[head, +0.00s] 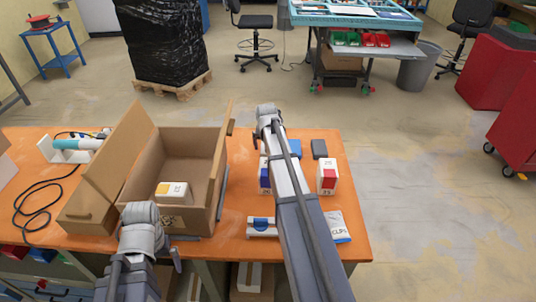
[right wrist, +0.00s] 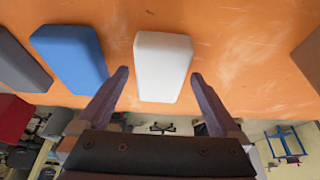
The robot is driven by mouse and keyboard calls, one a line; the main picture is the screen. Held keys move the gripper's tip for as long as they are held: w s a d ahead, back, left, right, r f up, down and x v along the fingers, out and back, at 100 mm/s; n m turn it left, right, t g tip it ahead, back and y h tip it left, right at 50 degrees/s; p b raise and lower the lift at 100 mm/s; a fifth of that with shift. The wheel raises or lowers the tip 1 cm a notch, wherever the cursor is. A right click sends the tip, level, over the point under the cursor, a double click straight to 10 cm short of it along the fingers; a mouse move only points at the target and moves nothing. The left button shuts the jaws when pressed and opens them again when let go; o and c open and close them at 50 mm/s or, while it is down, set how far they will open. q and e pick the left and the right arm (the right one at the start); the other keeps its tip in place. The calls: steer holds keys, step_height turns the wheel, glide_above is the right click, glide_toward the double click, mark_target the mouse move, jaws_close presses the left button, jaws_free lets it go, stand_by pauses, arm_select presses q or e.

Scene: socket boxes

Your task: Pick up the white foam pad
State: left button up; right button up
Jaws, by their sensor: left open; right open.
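The white foam pad (right wrist: 162,67) lies flat on the orange table in the right wrist view. My right gripper (right wrist: 159,78) is open, with one finger on each side of the pad's near end and a gap to each side. It holds nothing.
A blue pad (right wrist: 70,60) and a grey pad (right wrist: 18,70) lie beside the white one. An open carton (head: 185,145) holds a yellow-marked box (head: 173,190). A red-marked box (head: 327,177) and a clips bag (head: 337,227) stand at the table's right.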

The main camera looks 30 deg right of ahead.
steer(key=shift+f, duration=0.3)
stand_by(0.5)
steer(key=c, duration=1.3)
